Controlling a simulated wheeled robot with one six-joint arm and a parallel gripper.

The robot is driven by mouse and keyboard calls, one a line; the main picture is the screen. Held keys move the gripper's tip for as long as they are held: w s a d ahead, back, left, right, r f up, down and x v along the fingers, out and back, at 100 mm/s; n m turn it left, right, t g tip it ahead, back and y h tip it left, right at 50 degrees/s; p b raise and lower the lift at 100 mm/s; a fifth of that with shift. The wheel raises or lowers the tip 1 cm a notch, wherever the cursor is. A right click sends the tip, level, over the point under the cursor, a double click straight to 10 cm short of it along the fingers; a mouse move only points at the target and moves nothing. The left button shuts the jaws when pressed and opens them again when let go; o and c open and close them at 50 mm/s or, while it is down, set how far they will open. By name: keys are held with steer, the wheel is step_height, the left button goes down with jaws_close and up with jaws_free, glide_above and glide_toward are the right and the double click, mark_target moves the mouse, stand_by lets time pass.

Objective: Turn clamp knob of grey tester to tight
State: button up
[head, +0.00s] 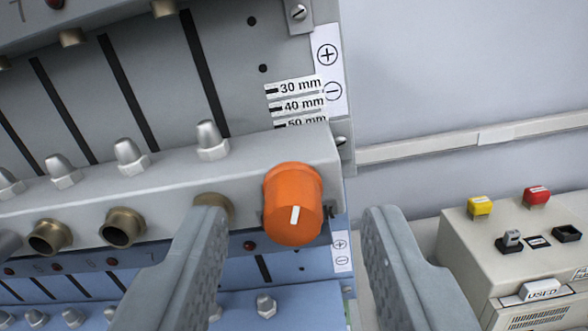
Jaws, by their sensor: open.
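The grey tester (170,193) fills the left and upper part of the head view. Its clamp knob (293,203) is orange, with a white pointer line on its front pointing up and slightly right. My gripper (290,225) is open, one finger on each side of the knob in the picture. The left finger is left of the knob and the right finger is further off to the right. I cannot tell whether the fingertips reach the knob's depth, and neither visibly touches it. No tight or loose marking is readable around the knob.
A blue tester (235,268) sits below the grey one. Metal studs and brass sockets (123,227) line the grey bar. At right stands a beige box (480,255) with yellow and red buttons and a "USED" label. A rail (430,146) runs along the wall.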

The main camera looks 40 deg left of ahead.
steer(key=shift+w+a, duration=0.35)
steer(key=shift+w, duration=0.2)
steer(key=shift+c, duration=0.4)
jaws_close()
